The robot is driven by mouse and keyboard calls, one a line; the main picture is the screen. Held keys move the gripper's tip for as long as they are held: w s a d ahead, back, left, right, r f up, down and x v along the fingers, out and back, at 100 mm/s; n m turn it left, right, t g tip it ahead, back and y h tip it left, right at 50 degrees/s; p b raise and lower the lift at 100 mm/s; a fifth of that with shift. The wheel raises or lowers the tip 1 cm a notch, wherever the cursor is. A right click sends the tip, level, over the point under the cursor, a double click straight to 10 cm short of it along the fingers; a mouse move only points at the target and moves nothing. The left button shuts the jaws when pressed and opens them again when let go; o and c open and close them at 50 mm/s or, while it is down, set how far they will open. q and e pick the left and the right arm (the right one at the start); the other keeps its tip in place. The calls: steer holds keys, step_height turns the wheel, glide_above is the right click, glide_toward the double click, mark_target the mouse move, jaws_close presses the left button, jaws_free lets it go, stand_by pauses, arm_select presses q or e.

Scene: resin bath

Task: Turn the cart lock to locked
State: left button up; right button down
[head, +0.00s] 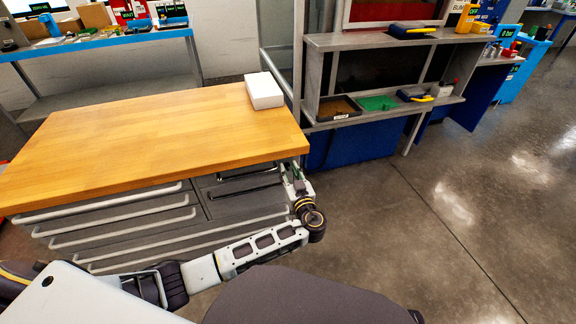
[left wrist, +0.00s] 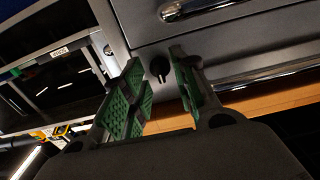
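The cart lock (left wrist: 160,69) is a small dark knob on the grey front of the cart, seen in the left wrist view. My left gripper (left wrist: 157,57) is open, with one green-padded finger on each side of the lock; I cannot tell whether either touches it. In the head view my left gripper (head: 293,174) is at the right front corner of the wooden-topped cart (head: 150,130), where the lock itself is hidden. My right gripper is not in view.
Chrome drawer handles (left wrist: 205,8) stick out close to the lock. A white box (head: 264,91) sits on the cart's back right corner. A grey shelf bench (head: 385,38) stands behind on the right. The floor (head: 440,220) right of the cart is clear.

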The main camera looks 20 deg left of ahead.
arm_select(q)
steer(key=shift+w+a, duration=0.1)
steer(key=shift+w, duration=0.05)
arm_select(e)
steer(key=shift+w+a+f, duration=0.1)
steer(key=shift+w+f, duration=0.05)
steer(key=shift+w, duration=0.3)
arm_select(q)
steer(key=shift+c, duration=0.3)
